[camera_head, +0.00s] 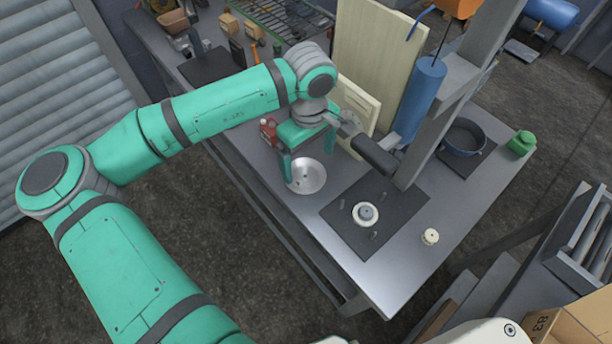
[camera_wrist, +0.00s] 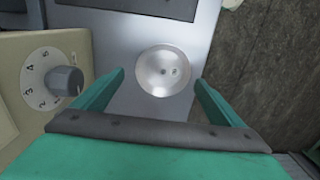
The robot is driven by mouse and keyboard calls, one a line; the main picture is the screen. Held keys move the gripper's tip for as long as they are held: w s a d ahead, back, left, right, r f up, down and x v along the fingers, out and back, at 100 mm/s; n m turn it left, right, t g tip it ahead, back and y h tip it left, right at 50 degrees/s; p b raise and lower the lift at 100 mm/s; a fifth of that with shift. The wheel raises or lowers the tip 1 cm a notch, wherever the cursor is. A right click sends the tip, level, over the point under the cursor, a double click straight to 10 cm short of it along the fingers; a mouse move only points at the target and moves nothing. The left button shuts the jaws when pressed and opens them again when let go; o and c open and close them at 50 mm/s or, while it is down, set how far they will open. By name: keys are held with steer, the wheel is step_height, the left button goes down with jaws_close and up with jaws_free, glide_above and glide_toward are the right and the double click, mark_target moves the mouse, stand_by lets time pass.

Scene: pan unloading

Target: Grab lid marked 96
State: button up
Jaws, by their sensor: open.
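A round, shiny silver lid (camera_head: 306,183) lies on the grey metal worktop, just left of a dark mat. It also shows whole in the wrist view (camera_wrist: 164,71), near the top middle. Small marks show on it, but I cannot read a number. My gripper (camera_head: 308,160) is pointed down over the lid with its green fingers apart and nothing between them. In the wrist view my gripper (camera_wrist: 160,80) has one finger on each side of the lid, and a strip of worktop shows around the rim. I cannot tell the exact height above it.
The dark mat (camera_head: 345,225) holds a round pale piece (camera_head: 365,214) and small pegs. A white knob (camera_head: 430,236) stands right of it. A cream panel with a dial (camera_wrist: 55,80) stands close beside my gripper. A blue pan (camera_head: 463,140) and a grey post stand farther right.

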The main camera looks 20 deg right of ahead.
mark_target(305, 176)
steer(key=shift+a+f, duration=0.25)
steer(key=shift+f, duration=1.15)
steer(key=shift+a+f, duration=0.2)
steer(key=shift+f, duration=1.15)
steer(key=c, duration=0.8)
steer(key=shift+r, duration=0.1)
